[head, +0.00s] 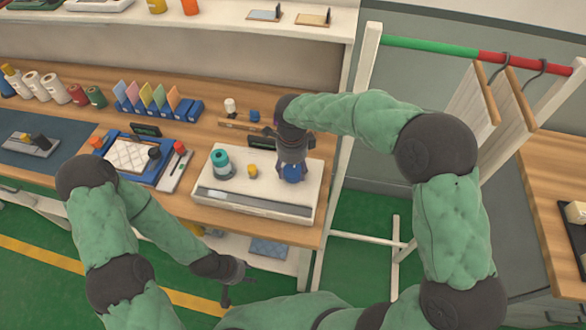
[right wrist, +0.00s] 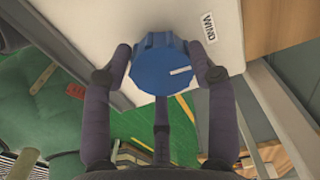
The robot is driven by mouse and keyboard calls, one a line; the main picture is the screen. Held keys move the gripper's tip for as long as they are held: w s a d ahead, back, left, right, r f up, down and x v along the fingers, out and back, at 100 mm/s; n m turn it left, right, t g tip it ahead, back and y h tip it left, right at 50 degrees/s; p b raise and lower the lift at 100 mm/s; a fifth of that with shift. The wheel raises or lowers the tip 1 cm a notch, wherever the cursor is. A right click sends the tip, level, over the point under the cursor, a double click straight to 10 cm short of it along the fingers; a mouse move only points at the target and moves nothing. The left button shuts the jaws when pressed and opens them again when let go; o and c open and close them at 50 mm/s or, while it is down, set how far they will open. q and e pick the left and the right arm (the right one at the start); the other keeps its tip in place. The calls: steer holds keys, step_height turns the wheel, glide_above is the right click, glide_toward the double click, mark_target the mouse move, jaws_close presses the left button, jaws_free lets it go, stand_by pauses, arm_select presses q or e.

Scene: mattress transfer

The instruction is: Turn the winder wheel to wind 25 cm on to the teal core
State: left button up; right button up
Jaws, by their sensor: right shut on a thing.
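The winder wheel (right wrist: 165,66) is a blue knob with a white mark, on a white base near a label reading WIND. The teal core (head: 219,159) stands upright on the left of the base. My left gripper (head: 236,276) hangs below the table's front edge, empty; its jaw opening is unclear.
A small yellow piece (head: 252,171) sits between core and wheel. A dark display (head: 264,141) stands behind the base. Left of it are a blue tray with a white quilted pad (head: 131,154) and several coloured cards (head: 160,98). A rack with a green and red rail (head: 430,48) stands right.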

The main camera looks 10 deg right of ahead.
mark_target(291, 170)
steer(key=shift+a+f+m, duration=0.1)
steer(key=shift+a+m, duration=0.1)
steer(key=shift+m, duration=0.3)
steer(key=o, duration=1.1)
steer(key=shift+w+a, duration=0.1)
steer(key=shift+w, duration=0.05)
step_height(291, 170, up, 12)
stand_by(0.4)
